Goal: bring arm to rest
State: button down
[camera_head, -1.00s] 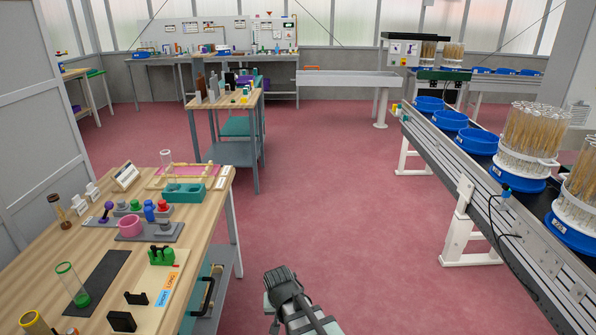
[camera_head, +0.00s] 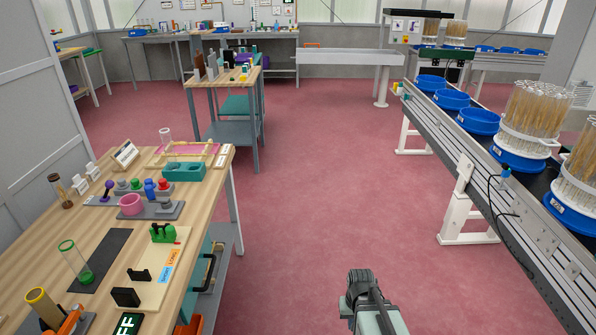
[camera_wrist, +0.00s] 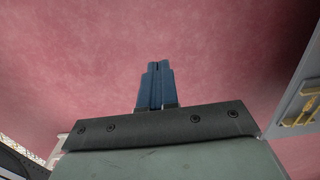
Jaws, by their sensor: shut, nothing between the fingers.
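My gripper shows in the wrist view (camera_wrist: 157,68) with its two blue fingers pressed together, shut and empty. Red floor (camera_wrist: 80,60) lies beyond the fingertips. In the head view my arm (camera_head: 370,300) shows at the bottom, right of centre, over the open floor. It is apart from the wooden table on the left and the conveyor on the right. The fingers cannot be made out in the head view.
A wooden table (camera_head: 110,235) with tubes, coloured pegs and holders stands at the left. A conveyor (camera_head: 470,150) carrying blue trays and tubs of wheat ears runs along the right. A smaller wooden table (camera_head: 222,78) stands farther back. The red floor between is clear.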

jog(key=s+f+g, duration=0.3)
jog(key=s+f, duration=0.6)
jog(key=s, duration=0.5)
jog(key=s+f+g, duration=0.3)
jog(key=s+f, duration=0.6)
jog(key=s, duration=0.5)
jog(key=shift+s+f, duration=0.25)
jog(key=shift+f, duration=0.15)
jog(key=shift+w, duration=0.1)
